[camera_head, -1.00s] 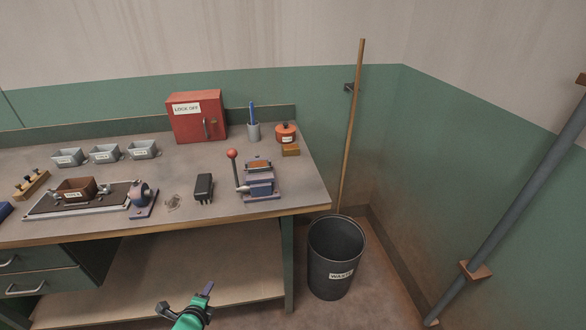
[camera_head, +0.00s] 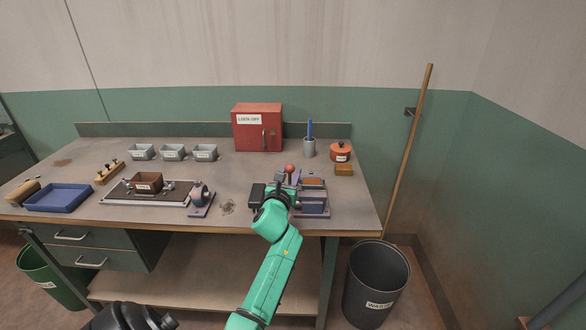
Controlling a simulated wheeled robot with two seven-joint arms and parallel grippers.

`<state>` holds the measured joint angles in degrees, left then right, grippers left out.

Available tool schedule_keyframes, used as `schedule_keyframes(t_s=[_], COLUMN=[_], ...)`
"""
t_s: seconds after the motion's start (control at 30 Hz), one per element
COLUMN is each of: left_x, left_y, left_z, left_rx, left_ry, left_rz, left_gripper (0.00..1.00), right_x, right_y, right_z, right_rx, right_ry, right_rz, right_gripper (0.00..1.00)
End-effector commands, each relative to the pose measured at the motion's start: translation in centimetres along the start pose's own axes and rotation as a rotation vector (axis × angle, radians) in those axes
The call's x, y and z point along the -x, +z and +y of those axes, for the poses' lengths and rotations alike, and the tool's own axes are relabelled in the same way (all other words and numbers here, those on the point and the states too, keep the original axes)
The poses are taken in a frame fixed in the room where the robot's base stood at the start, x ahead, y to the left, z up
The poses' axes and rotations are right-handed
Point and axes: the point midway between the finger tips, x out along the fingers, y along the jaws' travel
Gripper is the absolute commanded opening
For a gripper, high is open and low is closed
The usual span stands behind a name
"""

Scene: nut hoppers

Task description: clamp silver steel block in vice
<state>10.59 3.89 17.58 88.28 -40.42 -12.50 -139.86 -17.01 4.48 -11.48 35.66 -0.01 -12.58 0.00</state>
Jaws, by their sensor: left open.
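The vice (camera_head: 313,204) stands near the front right of the bench, with a blue-grey body and a brown piece at its top. Its lever's red ball (camera_head: 290,168) shows just beyond my left gripper (camera_head: 289,180). That gripper is open at the vice's left side, close to the lever; whether it touches the lever I cannot tell. It and its green arm cover part of the vice's left side. I cannot make out a silver steel block; it may be hidden or too small to tell.
A black box (camera_head: 257,194) sits just left of the gripper, partly covered.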

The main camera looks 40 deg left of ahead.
Motion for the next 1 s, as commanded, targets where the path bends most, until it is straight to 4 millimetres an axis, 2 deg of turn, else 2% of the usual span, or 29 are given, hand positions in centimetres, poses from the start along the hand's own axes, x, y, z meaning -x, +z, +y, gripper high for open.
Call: schedule_keyframes(t_s=[0.03,0.13,0.4,0.43,0.53,1.0], left_x=[-0.9,-2.0,-2.3,-2.3,-2.3,-2.3], left_y=[0.0,0.0,-0.1,-0.1,-0.1,0.0], left_z=[0.0,0.0,0.0,0.0,0.0,0.0], left_rx=[0.002,0.001,0.0,0.0,0.0,0.0], left_ry=[0.001,0.0,-0.001,-0.001,-0.001,-0.001], left_rz=[0.0,0.0,0.001,0.001,0.001,-0.002], left_gripper=[0.43,0.43,0.43,0.4,0.01,0.0], right_x=[0.0,0.0,0.0,0.0,0.0,0.0], right_y=[0.1,0.1,0.3,0.3,0.4,0.5], right_z=[0.0,0.0,0.0,0.0,0.0,0.1], right_rx=[0.0,0.0,-0.001,-0.001,-0.001,0.0], right_ry=[0.0,0.0,0.0,0.0,0.0,0.002], right_rz=[-0.001,-0.002,-0.004,-0.005,-0.006,-0.008], right_gripper=[0.5,0.5,0.5,0.5,0.5,0.5])
